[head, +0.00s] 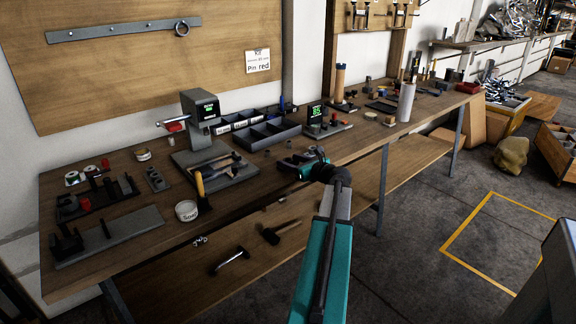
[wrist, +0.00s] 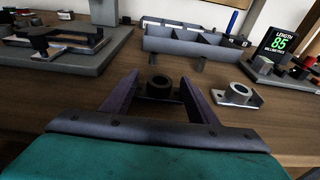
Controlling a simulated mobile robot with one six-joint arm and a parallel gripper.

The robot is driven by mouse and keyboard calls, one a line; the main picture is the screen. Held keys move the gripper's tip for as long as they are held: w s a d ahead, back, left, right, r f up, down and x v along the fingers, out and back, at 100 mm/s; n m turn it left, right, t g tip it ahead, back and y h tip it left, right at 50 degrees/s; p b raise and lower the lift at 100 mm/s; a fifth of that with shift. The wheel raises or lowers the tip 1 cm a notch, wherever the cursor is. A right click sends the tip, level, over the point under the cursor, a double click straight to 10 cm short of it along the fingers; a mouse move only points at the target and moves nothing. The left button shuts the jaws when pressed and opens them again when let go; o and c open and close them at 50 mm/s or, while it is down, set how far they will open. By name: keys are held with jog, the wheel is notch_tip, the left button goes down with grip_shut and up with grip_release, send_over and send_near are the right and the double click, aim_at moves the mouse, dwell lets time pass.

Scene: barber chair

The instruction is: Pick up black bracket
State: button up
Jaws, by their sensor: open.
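A black bracket (wrist: 159,84), a flat plate with an upright ring, lies on the wooden workbench (wrist: 75,92). In the wrist view it sits between the two fingers of my gripper (wrist: 157,90), toward their tips. The fingers are spread, with the bracket visible between them; I cannot tell whether either finger touches it. In the head view my gripper (head: 298,163) is low over the bench near its front edge, and the black bracket is hard to make out beside it.
A grey bracket (wrist: 237,94) lies just right of the right finger. A divided bin (wrist: 195,45) and two small dark cylinders stand behind. A display reading 85 (wrist: 278,42) stands at right. A grey stand with tools (head: 215,170) is to the left.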

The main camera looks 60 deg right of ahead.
aim_at(291, 162)
jog(key=c, duration=1.2)
jog(key=shift+c, duration=0.2)
jog(key=shift+r, duration=0.1)
jog(key=shift+r, duration=0.8)
notch_tip(291, 162, up, 2)
jog(key=s+a+r, duration=0.1)
jog(key=s+a, duration=0.7)
jog(key=s, duration=0.5)
jog(key=shift+s+p, duration=0.3)
jog(key=shift+s, duration=0.1)
jog(key=shift+a+r, duration=0.1)
